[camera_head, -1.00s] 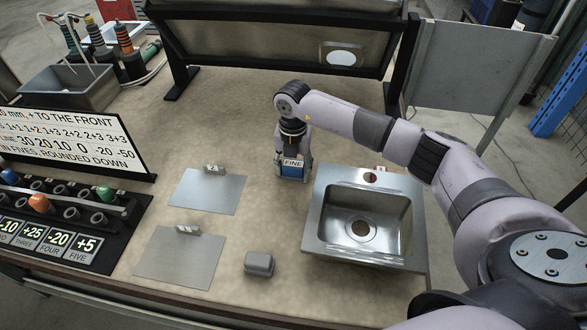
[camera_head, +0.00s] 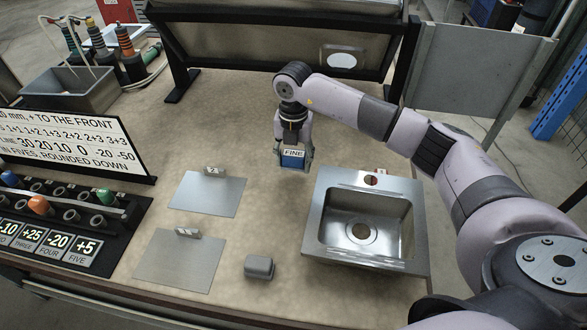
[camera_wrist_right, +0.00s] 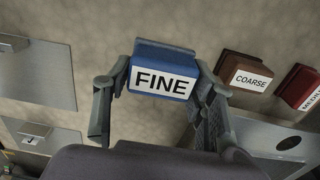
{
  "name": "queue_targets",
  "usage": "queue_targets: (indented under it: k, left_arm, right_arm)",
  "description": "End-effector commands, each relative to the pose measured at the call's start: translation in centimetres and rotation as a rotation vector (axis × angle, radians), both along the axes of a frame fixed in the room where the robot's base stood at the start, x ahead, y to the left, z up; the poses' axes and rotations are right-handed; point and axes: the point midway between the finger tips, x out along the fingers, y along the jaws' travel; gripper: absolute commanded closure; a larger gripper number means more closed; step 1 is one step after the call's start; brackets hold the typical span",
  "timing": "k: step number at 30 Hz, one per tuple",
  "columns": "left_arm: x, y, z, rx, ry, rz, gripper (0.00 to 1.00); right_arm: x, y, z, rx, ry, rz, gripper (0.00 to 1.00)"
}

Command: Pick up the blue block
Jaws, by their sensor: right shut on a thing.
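The blue block (camera_head: 292,161) carries a white label reading FINE. My right gripper (camera_head: 293,154) is shut on it, with one finger on each side, and holds it above the table just left of the sink. In the right wrist view the blue block (camera_wrist_right: 163,52) sits level between the two fingers of the right gripper (camera_wrist_right: 162,76), its label facing the camera. My left gripper is in neither view.
The steel sink (camera_head: 315,225) stands right of the block. In the wrist view a brown COARSE block (camera_wrist_right: 243,70) and a red block (camera_wrist_right: 302,84) lie to the right. Two metal plates (camera_head: 190,255) and a grey block (camera_head: 259,266) lie left and in front. Table between is clear.

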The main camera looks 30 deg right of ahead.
Motion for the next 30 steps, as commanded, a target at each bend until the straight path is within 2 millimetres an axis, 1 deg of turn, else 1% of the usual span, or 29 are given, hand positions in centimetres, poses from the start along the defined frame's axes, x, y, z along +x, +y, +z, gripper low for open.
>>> queue_targets:
  k: [1, 3, 9, 12, 15, 18, 21, 30]
  left_arm:
    - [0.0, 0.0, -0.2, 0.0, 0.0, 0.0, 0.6]
    - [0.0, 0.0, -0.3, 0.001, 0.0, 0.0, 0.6]
    - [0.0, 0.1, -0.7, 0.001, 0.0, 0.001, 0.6]
    - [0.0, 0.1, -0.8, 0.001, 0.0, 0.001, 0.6]
    - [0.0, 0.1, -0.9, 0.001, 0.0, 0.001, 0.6]
    - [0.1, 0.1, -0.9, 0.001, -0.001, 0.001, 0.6]
    - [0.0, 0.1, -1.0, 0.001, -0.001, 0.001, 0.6]
    - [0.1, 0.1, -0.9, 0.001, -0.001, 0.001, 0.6]
  right_arm:
    - [0.1, 0.0, 1.5, 0.001, -0.007, 0.001, 0.78]
    - [0.2, 0.0, 3.6, 0.001, -0.009, 0.0, 0.78]
    - [0.1, 0.0, 9.3, 0.0, -0.006, 0.0, 0.78]
    - [0.1, 0.0, 11.5, 0.001, -0.006, 0.0, 0.78]
    - [0.1, 0.0, 13.2, 0.001, -0.003, 0.0, 0.78]
    - [0.1, 0.0, 14.4, 0.001, -0.002, -0.001, 0.78]
    - [0.0, 0.0, 15.0, -0.001, -0.001, -0.001, 0.78]
    - [0.0, 0.0, 15.3, 0.0, 0.0, 0.0, 0.78]
